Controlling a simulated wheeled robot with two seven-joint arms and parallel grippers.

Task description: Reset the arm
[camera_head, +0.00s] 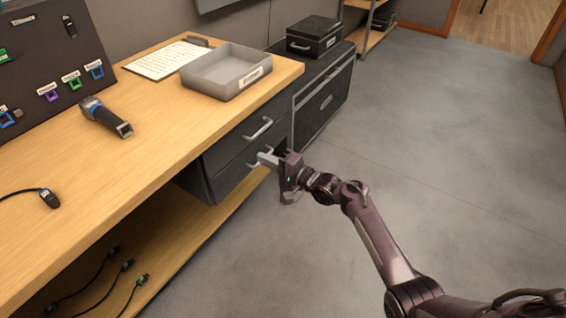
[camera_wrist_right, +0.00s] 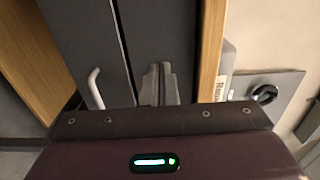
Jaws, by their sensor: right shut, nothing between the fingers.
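My right arm reaches in from the lower right in the head view. Its gripper (camera_head: 266,158) is at the front of the dark drawer unit (camera_head: 222,158) under the workbench, close to the lower drawer's front. In the right wrist view the two grey fingers (camera_wrist_right: 158,84) are together with nothing between them. A pale bar handle (camera_wrist_right: 96,88) shows left of the fingers there, apart from them. The upper drawer's handle (camera_head: 258,129) is above the gripper in the head view. Whether the fingers touch the drawer front cannot be told. My left gripper is not in view.
The wooden workbench (camera_head: 165,160) carries a grey labelled tray (camera_head: 212,84), a paper sheet (camera_head: 165,60), a handheld scanner (camera_head: 106,117) and a dark pegboard (camera_head: 50,60). A black case (camera_head: 313,37) sits on a dark cabinet beyond. Cables lie on the lower shelf. The grey floor (camera_head: 450,140) is clear.

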